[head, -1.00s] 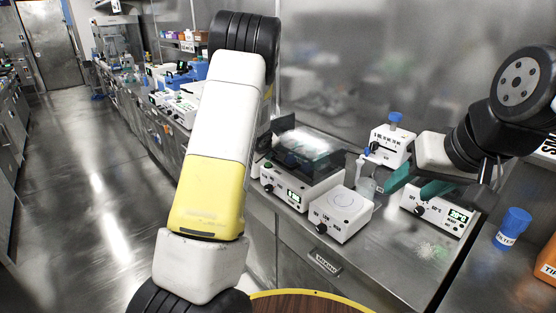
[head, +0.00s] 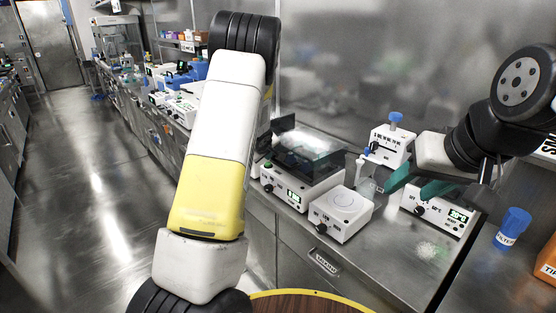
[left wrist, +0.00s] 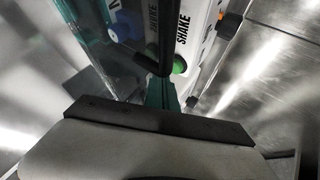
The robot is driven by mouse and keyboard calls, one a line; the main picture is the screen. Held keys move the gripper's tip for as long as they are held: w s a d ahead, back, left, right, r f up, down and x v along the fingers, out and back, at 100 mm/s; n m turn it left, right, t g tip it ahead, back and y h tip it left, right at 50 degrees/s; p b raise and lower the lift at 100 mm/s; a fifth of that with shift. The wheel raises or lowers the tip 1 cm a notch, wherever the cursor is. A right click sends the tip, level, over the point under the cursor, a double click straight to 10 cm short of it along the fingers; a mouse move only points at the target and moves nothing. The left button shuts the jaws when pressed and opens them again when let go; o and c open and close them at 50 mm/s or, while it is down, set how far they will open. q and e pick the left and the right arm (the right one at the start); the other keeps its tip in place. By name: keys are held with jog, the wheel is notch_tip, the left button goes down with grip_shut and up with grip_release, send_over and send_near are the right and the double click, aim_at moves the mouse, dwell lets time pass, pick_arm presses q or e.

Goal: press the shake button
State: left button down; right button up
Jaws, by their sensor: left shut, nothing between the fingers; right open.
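The left wrist view shows a white panel with the word SHAKE and a round green button (left wrist: 179,65) beside it. My left gripper (left wrist: 165,92) has its teal fingers closed together with nothing between them, just below the button; I cannot tell whether they touch it. In the head view the left arm hides most of this gripper. A white device (head: 300,190) with a dark see-through lid and a lit display stands right of that arm. My right gripper (head: 416,184) is open, its teal fingers apart above the bench.
A small white plate device (head: 341,213) with a knob stands in front. A white unit with a lit display (head: 437,212) is under the right gripper. A blue-capped device (head: 390,146) stands behind. A blue cup (head: 511,227) and an orange box (head: 547,262) are at right.

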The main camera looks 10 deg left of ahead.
aim_at(268, 165)
pick_arm(q)
jog(key=shift+f, duration=0.1)
jog(key=shift+f, duration=0.3)
jog(key=shift+s+d+f, duration=0.1)
jog(key=shift+s+f, duration=0.05)
jog(key=shift+f, duration=0.75)
dwell(0.8)
jog(key=shift+d+r, duration=0.15)
jog(key=shift+r, duration=0.9)
jog(key=shift+r, duration=0.15)
jog(key=shift+r, duration=2.45)
